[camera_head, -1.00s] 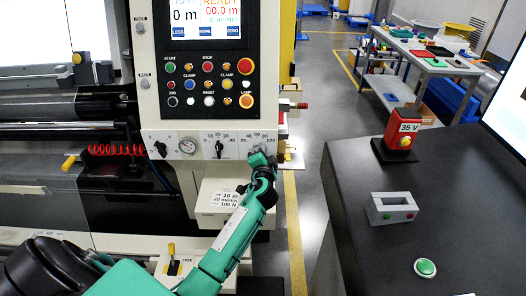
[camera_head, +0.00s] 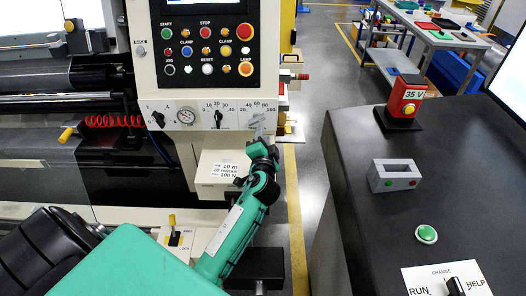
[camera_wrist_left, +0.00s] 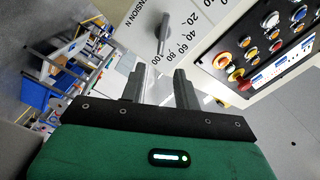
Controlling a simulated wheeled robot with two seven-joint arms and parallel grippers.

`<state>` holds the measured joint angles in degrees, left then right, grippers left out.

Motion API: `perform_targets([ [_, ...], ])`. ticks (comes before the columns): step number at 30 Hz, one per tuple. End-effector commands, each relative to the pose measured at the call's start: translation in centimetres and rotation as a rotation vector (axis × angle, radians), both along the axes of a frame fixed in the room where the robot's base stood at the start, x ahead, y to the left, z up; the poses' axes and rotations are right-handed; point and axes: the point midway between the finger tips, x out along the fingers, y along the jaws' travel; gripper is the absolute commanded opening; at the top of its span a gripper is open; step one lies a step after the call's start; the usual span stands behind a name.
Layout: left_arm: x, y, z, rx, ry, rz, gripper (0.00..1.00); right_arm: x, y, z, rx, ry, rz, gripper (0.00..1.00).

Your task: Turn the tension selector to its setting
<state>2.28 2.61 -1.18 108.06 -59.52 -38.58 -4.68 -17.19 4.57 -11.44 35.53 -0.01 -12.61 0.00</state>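The tension selector (camera_wrist_left: 163,32) is a grey bar-shaped knob on the white panel, with a printed scale up to 100 beside it in the left wrist view. One end of its bar lies toward the 100 mark. My right gripper is not in view.
A card (camera_head: 222,170) below reads 10 m, 20 m/min, 100 N. The button panel (camera_head: 207,50) is above. A dark desk (camera_head: 385,220) stands at right; floor is clear between.

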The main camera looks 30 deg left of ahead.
Motion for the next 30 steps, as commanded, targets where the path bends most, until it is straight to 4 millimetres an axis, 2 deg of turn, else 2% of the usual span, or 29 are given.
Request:
perform_targets([
  [3, -2.0, -1.2, -0.3, -0.002, 0.0, 0.0, 0.32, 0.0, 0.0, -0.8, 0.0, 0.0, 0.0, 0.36],
  [9, -3.8, -2.4, -0.1, 0.001, 0.001, 0.0, 0.32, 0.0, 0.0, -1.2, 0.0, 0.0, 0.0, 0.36],
  [27, -4.2, -2.5, 0.0, -0.001, 0.001, 0.0, 0.32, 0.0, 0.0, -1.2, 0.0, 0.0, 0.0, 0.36],
  [30, -4.8, -2.4, -0.6, -0.031, 0.014, 0.005, 0.32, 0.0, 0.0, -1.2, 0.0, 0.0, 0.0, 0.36],
])
